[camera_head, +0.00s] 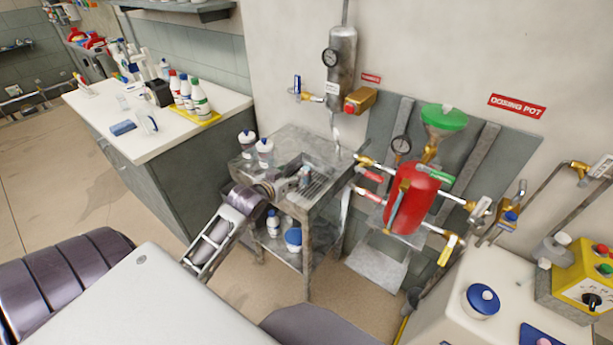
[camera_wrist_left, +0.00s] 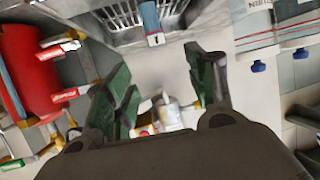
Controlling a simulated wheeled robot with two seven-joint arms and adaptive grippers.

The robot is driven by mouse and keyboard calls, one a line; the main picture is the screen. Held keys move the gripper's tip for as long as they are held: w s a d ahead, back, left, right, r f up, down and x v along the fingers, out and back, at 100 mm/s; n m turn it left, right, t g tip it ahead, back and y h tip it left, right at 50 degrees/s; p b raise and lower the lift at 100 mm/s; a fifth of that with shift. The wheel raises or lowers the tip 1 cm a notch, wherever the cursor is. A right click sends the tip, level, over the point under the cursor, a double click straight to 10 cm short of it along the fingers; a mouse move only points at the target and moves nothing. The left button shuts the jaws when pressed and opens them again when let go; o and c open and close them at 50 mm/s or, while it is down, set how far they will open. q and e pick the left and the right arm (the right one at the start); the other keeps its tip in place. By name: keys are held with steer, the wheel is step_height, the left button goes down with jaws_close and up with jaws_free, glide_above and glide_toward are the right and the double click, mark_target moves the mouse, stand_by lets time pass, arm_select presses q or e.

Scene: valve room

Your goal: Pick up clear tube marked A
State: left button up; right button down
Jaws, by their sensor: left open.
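A small tube (camera_wrist_left: 150,18) with a blue-grey body and a pale end with a dark mark shows at the top of the left wrist view, beside a metal grating. I cannot read the mark as a letter. My left gripper (camera_wrist_left: 160,95) is open, its two dark green fingers spread, with nothing held between them. The tube lies beyond the fingertips, apart from them. In the head view my left gripper (camera_head: 300,182) is over the top of a metal stand (camera_head: 283,140), near the grating, and partly hides what is there. My right gripper is not in view.
Two white bottles with dark caps (camera_head: 265,150) stand at the stand's back left. A red dosing pot (camera_head: 411,198) with pipes and valves is close on the right. A white-topped counter (camera_head: 150,135) with bottles is at left. A yellow control box (camera_head: 585,275) is at far right.

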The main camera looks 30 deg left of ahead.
arm_select(q)
steer(key=shift+w, duration=0.1)
glide_toward(308, 165)
steer(key=shift+x, duration=1.75)
steer(key=shift+a, duration=0.1)
steer(key=shift+w, duration=0.15)
steer(key=shift+x, duration=2.5)
steer(key=shift+f, duration=0.15)
jaws_close()
